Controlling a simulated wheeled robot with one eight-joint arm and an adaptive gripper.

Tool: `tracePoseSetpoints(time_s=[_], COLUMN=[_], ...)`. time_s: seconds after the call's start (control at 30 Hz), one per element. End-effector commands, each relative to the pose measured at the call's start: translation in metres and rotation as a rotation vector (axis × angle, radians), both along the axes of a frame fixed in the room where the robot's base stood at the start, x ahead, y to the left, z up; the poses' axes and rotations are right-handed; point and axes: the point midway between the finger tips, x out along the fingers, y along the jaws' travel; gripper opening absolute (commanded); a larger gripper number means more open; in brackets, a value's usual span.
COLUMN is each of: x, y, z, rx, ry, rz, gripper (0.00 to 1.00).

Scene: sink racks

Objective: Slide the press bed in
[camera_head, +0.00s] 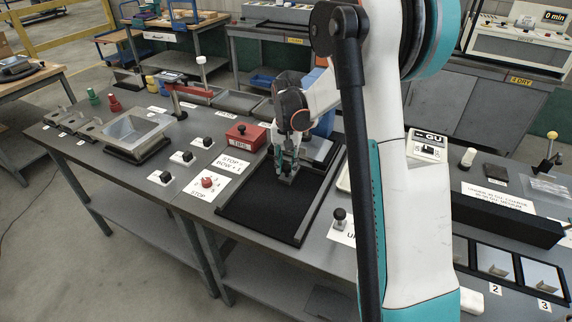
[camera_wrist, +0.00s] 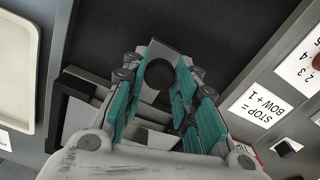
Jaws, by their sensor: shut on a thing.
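A flat black bed (camera_head: 270,205) with raised dark side rails lies on the grey bench in the head view. It fills much of the wrist view as a dark surface (camera_wrist: 215,35). My gripper (camera_head: 287,170) is low over the back part of this bed. In the wrist view my gripper (camera_wrist: 158,66) has its teal-lined fingers closed around a dark round knob (camera_wrist: 160,75) on a light grey piece. How the knob joins the bed is hidden by the fingers. A grey block with a blue part (camera_head: 322,147) stands just behind my gripper.
A red box (camera_head: 245,136) and a STOP card with a red knob (camera_head: 207,182) stand left of the bed. A small dark knob (camera_head: 340,218) stands to its right. A pale tray (camera_wrist: 18,75) lies at the wrist view's left.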

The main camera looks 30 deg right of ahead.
Motion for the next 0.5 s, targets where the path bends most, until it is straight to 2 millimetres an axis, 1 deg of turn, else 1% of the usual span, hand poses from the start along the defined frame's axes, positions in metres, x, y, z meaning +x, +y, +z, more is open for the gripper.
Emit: tracePoseSetpoints(time_s=[0.03, 0.07, 0.1, 0.13, 0.5], x=[0.0031, 0.0032, 0.0031, 0.0029, 0.0016], y=[-0.0035, -0.0036, -0.0034, -0.0032, -0.0017], z=[0.0013, 0.0013, 0.0012, 0.0012, 0.0034], rx=[-0.006, -0.007, -0.006, -0.006, -0.004], ry=[-0.008, -0.009, -0.008, -0.008, -0.005], rz=[-0.003, -0.003, -0.003, -0.003, -0.002], gripper=[0.29, 0.36, 0.45, 0.47, 0.47])
